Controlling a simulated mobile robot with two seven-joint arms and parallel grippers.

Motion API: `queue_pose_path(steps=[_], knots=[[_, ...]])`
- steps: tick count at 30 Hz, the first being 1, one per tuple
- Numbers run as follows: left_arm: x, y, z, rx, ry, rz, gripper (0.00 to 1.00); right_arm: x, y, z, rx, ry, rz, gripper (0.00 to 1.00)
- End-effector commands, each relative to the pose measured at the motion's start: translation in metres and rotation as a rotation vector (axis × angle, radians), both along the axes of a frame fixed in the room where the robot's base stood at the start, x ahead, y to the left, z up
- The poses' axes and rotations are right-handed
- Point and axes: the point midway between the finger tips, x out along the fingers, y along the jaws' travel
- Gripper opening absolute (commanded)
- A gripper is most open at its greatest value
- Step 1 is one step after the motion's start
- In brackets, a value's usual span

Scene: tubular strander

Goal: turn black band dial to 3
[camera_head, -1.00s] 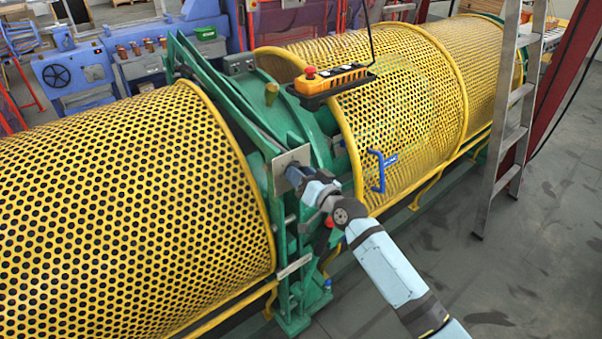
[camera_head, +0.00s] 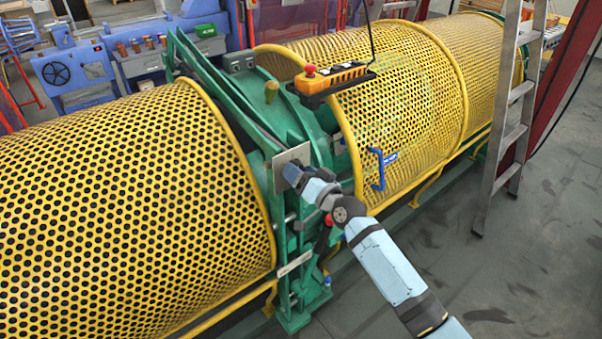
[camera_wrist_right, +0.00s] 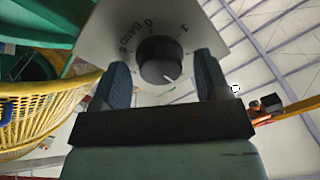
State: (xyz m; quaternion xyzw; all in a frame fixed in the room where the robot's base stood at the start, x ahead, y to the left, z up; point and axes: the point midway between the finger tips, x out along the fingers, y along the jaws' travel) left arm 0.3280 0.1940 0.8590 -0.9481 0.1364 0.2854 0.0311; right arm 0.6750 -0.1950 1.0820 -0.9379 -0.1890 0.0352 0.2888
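The black band dial (camera_wrist_right: 160,60) is a round knob on a pale plate (camera_wrist_right: 105,28), with the marks 0, 1, 6 and "BAND" readable around its upper side. Its white pointer line faces toward the lower right in the right wrist view; I see no mark 3 there. My right gripper (camera_wrist_right: 161,61) has one finger on each side of the dial, with a visible gap on both sides. In the head view the same plate (camera_head: 291,158) is on the green frame, and my right gripper (camera_head: 293,174) is in front of it, hiding the dial. My left gripper is not in view.
Yellow perforated guards (camera_head: 110,210) flank the green frame (camera_head: 290,250). An orange pendant box (camera_head: 335,78) with a red button hangs just above right of the plate. A blue handle (camera_head: 379,170) is on the right guard. A ladder (camera_head: 512,130) stands at right on open floor.

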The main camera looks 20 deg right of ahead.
Motion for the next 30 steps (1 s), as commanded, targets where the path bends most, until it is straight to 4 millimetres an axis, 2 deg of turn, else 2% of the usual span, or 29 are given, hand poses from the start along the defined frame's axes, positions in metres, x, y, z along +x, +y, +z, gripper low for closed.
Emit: queue_pose_path(steps=[7, 11, 24, 30], knots=[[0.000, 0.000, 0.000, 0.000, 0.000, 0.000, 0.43, -0.001, 0.000, 0.000, 0.000, 0.000, 0.000, 0.68], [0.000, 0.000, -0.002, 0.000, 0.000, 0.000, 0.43, -0.010, -0.004, -0.002, -0.001, 0.001, 0.000, 0.68], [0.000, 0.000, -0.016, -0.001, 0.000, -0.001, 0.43, -0.098, -0.040, -0.007, -0.003, 0.001, 0.000, 0.68], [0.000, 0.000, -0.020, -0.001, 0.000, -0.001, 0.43, -0.122, -0.049, -0.007, -0.002, 0.002, 0.000, 0.68]])
